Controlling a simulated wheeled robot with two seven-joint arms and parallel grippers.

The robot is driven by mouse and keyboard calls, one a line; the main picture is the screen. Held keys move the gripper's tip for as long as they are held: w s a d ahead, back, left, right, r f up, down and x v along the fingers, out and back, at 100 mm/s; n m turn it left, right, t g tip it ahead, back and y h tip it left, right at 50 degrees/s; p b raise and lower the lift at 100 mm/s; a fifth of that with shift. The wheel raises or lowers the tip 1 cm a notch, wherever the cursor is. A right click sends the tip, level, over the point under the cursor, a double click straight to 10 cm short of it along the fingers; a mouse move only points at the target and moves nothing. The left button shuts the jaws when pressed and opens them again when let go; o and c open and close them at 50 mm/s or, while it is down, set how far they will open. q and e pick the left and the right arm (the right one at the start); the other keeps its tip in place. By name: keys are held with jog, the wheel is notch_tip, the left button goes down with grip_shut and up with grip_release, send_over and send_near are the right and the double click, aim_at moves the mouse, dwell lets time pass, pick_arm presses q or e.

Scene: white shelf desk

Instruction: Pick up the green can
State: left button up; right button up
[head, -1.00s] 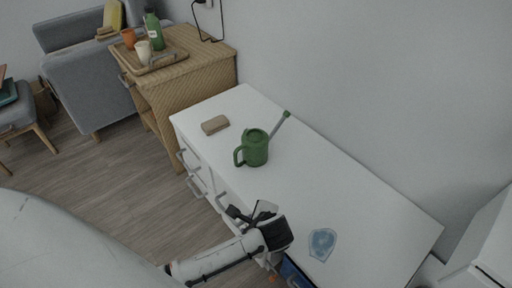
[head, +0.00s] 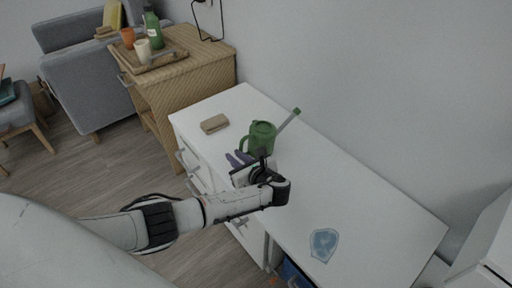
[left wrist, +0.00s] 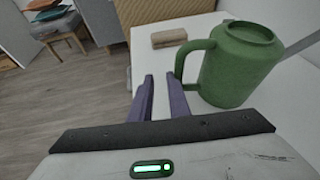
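The green can (head: 262,136) is a watering can standing upright on the white desk (head: 340,205), its spout pointing to the back right. In the left wrist view the can (left wrist: 240,65) is at the right, with its loop handle (left wrist: 190,62) toward the left. My left gripper (head: 238,158) is at the front left of the can, close to the handle. In the left wrist view its two purple fingers (left wrist: 160,88) stand apart with a narrow gap and nothing between them. The handle's lower part is just beyond the right finger; I cannot tell whether they touch. My right gripper is not in view.
A brown block (head: 214,123) lies on the desk left of the can. A blue shield-shaped piece (head: 323,243) lies at the desk's near end. A wicker cabinet (head: 190,90) with a tray stands beyond. The wall runs along the desk's back edge.

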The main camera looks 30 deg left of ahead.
pick_arm(q)
jog(key=shift+w+a+f+b, duration=0.4)
jog(key=shift+a+f+b, duration=0.15)
jog(key=shift+a+f, duration=0.1)
jog(key=shift+w+a+f+b, duration=0.35)
jog(key=shift+a+f+b, duration=0.15)
jog(key=shift+a+f, duration=0.1)
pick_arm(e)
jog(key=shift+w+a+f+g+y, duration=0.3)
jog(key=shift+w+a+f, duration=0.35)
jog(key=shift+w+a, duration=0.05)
pick_arm(q)
jog(key=shift+w+a+f, duration=0.1)
jog(key=shift+w+a, duration=0.1)
jog(key=shift+a, duration=0.2)
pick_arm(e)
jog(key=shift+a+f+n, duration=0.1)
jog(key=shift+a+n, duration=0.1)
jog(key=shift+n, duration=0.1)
pick_arm(q)
grip_shut()
jog(key=shift+s, duration=0.1)
jog(key=shift+c, duration=2.2)
grip_release()
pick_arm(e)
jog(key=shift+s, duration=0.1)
pick_arm(q)
jog(key=o, duration=0.4)
jog(key=shift+o, duration=0.2)
jog(key=shift+d, duration=0.1)
